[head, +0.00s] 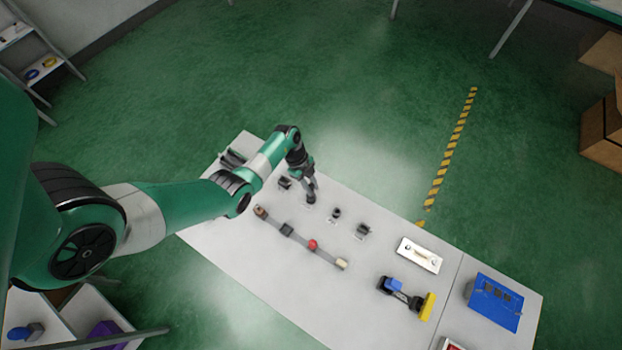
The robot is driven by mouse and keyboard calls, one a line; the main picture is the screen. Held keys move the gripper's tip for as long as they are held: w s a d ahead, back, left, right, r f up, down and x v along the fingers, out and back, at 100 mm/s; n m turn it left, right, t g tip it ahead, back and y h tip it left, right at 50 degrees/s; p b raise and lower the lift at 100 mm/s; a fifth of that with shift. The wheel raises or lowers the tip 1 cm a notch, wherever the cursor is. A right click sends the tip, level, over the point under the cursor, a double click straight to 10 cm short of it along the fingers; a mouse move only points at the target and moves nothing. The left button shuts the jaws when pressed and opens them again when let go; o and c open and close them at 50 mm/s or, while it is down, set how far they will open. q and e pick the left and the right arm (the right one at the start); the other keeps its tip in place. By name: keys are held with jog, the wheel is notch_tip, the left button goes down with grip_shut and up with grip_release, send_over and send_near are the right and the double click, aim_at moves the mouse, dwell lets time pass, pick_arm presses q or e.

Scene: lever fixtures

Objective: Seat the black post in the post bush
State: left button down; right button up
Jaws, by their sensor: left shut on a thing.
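My left gripper (311,190) points down over the back part of the grey table, among a row of small dark fixtures. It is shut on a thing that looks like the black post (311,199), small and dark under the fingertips. I cannot tell whether the post is in a bush or above one. A small dark round fixture (336,213) stands just right of the gripper; I cannot tell if it is the post bush. My right gripper is not in view.
A dark fixture (285,183) stands left of the gripper and another (362,231) farther right. In front lies a bar (300,237) with a red knob (312,245). A white plate (419,255), a yellow-ended lever (427,306) and a blue panel (495,302) are to the right.

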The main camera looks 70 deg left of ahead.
pick_arm(q)
jog(key=shift+f, duration=0.15)
jog(key=shift+f+b, duration=0.35)
jog(key=shift+b, duration=0.05)
jog(key=shift+f+b, duration=1.2)
jog(key=shift+f, duration=0.35)
jog(key=c, duration=0.6)
grip_release()
jog(key=shift+c, duration=0.2)
jog(key=shift+r, duration=0.1)
jog(key=p+v, duration=0.5)
jog(key=v, duration=0.6)
jog(key=shift+a, duration=0.15)
